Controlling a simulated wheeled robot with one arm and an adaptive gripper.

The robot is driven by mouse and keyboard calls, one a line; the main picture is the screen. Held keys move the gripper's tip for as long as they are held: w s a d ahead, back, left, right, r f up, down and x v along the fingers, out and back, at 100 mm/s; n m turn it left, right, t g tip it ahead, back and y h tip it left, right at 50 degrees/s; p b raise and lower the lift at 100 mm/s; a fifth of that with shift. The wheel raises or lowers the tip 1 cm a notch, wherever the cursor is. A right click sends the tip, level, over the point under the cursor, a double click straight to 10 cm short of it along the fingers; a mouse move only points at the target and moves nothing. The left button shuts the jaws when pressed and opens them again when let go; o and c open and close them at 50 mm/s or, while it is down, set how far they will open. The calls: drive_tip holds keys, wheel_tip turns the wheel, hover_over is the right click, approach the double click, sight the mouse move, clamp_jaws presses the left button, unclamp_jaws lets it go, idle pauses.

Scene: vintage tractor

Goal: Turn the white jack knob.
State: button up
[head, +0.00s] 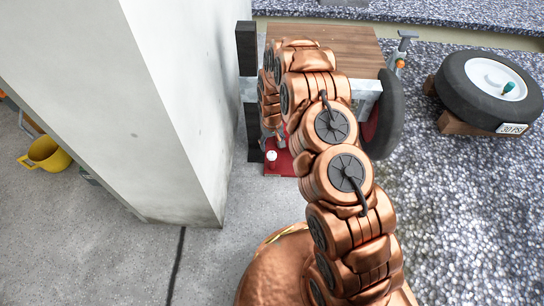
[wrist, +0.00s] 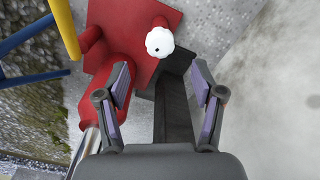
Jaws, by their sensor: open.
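In the head view the knob (head: 272,156) stands at the front left of the red plate (head: 282,166), by the wall corner. My gripper (wrist: 163,82) is open and empty. Its two fingers point towards the knob, which lies just beyond and between the fingertips in the picture, with no contact seen.
A white wall (head: 180,100) stands close left of the jack. A wooden-topped bench (head: 335,50) and a dark tyre (head: 385,115) are behind my arm. A wheel (head: 490,88) lies on wood at right. A yellow bucket (head: 47,155) is at far left. Blue and yellow bars (wrist: 40,40) show in the wrist view.

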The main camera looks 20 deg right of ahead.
sight(272, 154)
wheel_tip(272, 154, down, 8)
drive_tip(key=b, duration=0.2)
drive_tip(key=shift+s+r+b, duration=0.1)
drive_tip(key=shift+r+b, duration=0.05)
drive_tip(key=shift+b, duration=0.15)
drive_tip(key=shift+r, duration=0.1)
drive_tip(key=c, duration=1.1)
